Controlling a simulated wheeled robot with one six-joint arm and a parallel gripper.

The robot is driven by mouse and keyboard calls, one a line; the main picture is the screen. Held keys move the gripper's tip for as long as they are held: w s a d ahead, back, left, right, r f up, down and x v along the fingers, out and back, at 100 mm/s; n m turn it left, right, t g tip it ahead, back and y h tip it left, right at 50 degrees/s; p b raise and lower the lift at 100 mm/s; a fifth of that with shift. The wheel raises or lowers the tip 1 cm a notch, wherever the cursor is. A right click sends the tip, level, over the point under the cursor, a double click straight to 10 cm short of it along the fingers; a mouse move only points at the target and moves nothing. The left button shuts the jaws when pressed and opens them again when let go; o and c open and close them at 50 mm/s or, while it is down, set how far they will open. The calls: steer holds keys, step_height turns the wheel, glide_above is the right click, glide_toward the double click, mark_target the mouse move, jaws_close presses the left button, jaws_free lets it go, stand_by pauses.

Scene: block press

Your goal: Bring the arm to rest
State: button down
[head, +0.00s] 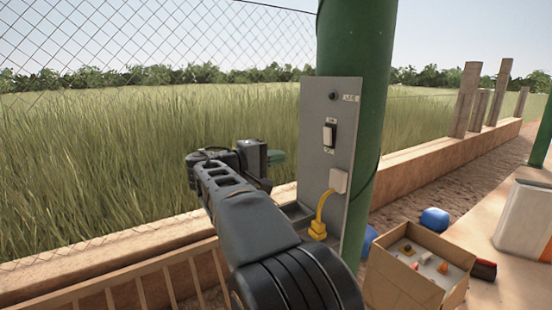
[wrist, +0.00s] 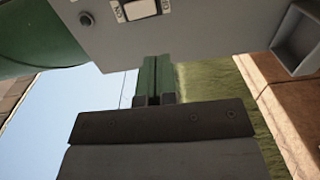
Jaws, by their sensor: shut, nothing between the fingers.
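My gripper (head: 277,157) is in front of the field, just left of the grey panel (head: 345,115) in the head view. My dark arm reaches up and left from the bottom of the picture. In the wrist view the green fingers (wrist: 155,62) are shut together with nothing between them. Their tips point toward the panel (wrist: 200,30), which fills the top there. They appear apart from it.
The panel is on a green post (head: 370,60) and carries a rocker switch (head: 330,137), a dark round lamp (head: 332,97) and a yellow plug with cable (head: 318,230). A cardboard box (head: 400,288) with small items stands lower right. A low wall (head: 110,248) and wire fence run behind.

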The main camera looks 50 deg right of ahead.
stand_by(0.3)
steer(key=w+a+f+n+t+y, duration=0.1)
steer(key=a+f+n+t+y, duration=0.2)
steer(key=f, duration=0.5)
steer(key=a+f+t+y, duration=0.1)
steer(key=a+f+y, duration=0.25)
steer(key=f, duration=0.45)
steer(key=s+a+f+t+y+p, duration=0.1)
steer(key=s+a+f+y, duration=0.1)
steer(key=a, duration=0.5)
steer(key=s+a+f+t+y+p, duration=0.1)
steer(key=s+a+f+y, duration=0.2)
steer(key=a, duration=0.4)
steer(key=s+a+f+t+y+p, duration=0.1)
steer(key=s+a+f+t+y, duration=0.1)
steer(key=a+y, duration=0.4)
step_height(320, 180, down, 2)
steer(key=shift+s+a+f, duration=0.2)
steer(key=shift+s+a, duration=0.4)
steer(key=shift+a, duration=0.2)
